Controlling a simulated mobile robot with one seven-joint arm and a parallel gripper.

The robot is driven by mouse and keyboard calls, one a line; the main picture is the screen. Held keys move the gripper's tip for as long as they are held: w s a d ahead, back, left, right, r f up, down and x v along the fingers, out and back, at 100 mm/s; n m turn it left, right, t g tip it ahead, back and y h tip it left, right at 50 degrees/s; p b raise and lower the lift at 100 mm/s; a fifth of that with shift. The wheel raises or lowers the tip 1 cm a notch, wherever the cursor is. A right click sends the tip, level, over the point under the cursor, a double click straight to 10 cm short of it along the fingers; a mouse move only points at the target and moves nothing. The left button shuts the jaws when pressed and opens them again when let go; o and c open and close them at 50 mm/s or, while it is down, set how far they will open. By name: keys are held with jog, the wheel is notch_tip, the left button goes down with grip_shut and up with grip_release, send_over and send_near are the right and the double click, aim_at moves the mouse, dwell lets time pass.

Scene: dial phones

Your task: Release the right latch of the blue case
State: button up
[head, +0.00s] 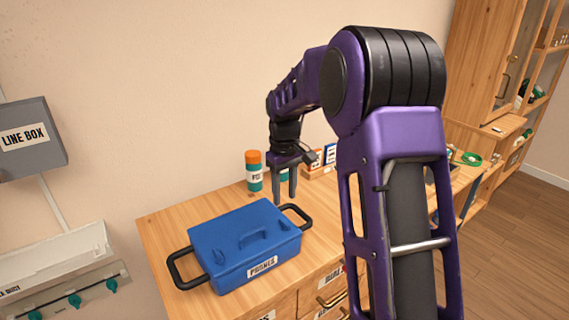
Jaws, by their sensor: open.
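The blue case (228,255) lies closed on the wooden bench, with a label on its front that seems to read "PHONES". My gripper (285,202) points down, open and empty, behind and above the case's right end. It appears apart from the case. Whether either latch is fastened is too small to tell.
A teal bottle with an orange cap (254,172) stands behind the case, left of my gripper. Another teal item is partly hidden behind the fingers. A grey line box (30,140) hangs on the left wall. Bare bench (165,232) shows left of the case.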

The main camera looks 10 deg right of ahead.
notch_tip(320, 180, up, 9)
jog(key=shift+p, duration=0.4)
